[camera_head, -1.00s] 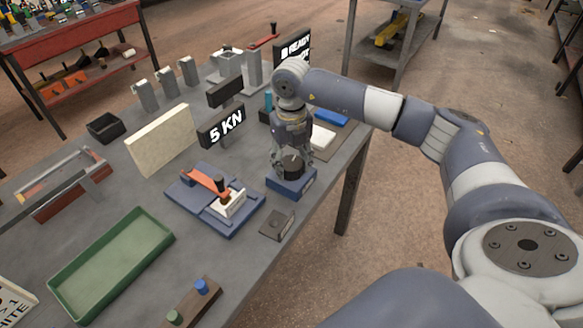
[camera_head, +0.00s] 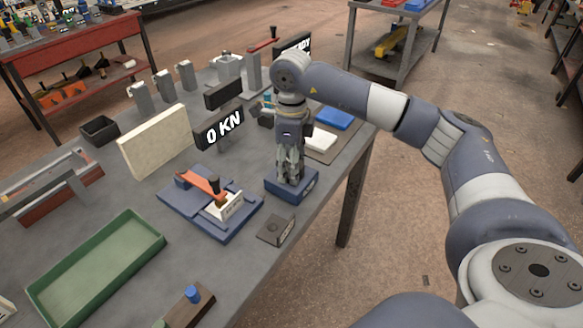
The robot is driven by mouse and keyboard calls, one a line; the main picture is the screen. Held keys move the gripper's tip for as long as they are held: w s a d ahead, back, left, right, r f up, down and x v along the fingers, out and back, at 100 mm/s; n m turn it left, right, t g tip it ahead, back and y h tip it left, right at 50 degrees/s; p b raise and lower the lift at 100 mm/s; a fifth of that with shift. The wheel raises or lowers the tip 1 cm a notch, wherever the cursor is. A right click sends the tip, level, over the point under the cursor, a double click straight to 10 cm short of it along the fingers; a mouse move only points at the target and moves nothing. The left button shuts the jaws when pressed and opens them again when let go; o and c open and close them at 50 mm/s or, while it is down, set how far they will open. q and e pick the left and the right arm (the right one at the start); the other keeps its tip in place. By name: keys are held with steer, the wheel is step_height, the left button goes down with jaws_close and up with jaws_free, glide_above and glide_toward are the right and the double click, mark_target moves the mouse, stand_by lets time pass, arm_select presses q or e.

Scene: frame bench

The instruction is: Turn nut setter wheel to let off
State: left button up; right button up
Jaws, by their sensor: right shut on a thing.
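The nut setter's blue base block (camera_head: 305,190) stands near the right edge of the bench. Its dark wheel is mostly hidden behind my right gripper's fingers. My right gripper (camera_head: 290,180) points straight down over the block, its fingers closed around the wheel. A black display (camera_head: 219,128) behind it reads "0 KN". My left gripper is not in view.
A blue fixture (camera_head: 180,200) with an orange lever and a white labelled block stands left of the setter. A small grey plate (camera_head: 270,232) lies in front. A green tray (camera_head: 95,262) and a cream board (camera_head: 153,140) are farther left.

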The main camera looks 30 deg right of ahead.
steer(key=n+b, duration=0.1)
steer(key=n, duration=0.3)
steer(key=shift+n, duration=0.4)
stand_by(0.4)
steer(key=o, duration=1.1)
steer(key=shift+c, duration=0.2)
steer(key=shift+r, duration=0.25)
step_height(320, 180, up, 12)
steer(key=shift+f, duration=0.25)
